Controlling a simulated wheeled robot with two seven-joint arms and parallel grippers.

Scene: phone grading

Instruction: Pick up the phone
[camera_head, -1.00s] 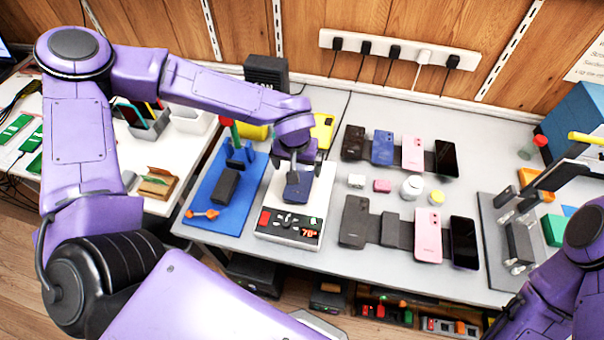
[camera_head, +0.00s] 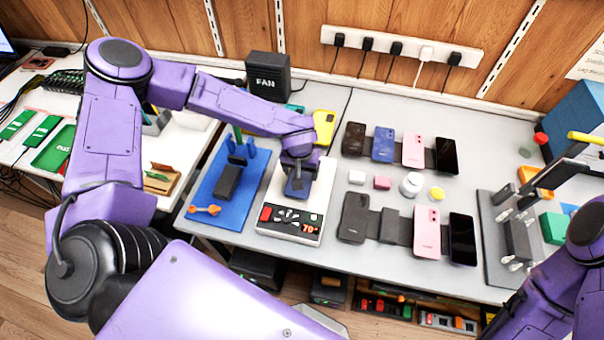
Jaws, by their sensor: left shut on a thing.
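My left gripper (camera_head: 298,176) is over the white heating station (camera_head: 324,190) with the red "70" readout, pointing down. It is shut on a dark blue phone (camera_head: 296,189), seen at its fingertips over the station's plate. The gripper hides part of the phone, and I cannot tell whether the phone touches the plate.
Two rows of phones lie to the right, including a black phone (camera_head: 446,156) and a pink phone (camera_head: 427,232). A blue mat (camera_head: 204,193) with tools lies left of the station. A grey fixture (camera_head: 517,243) stands at the right. A black fan box (camera_head: 268,75) stands behind.

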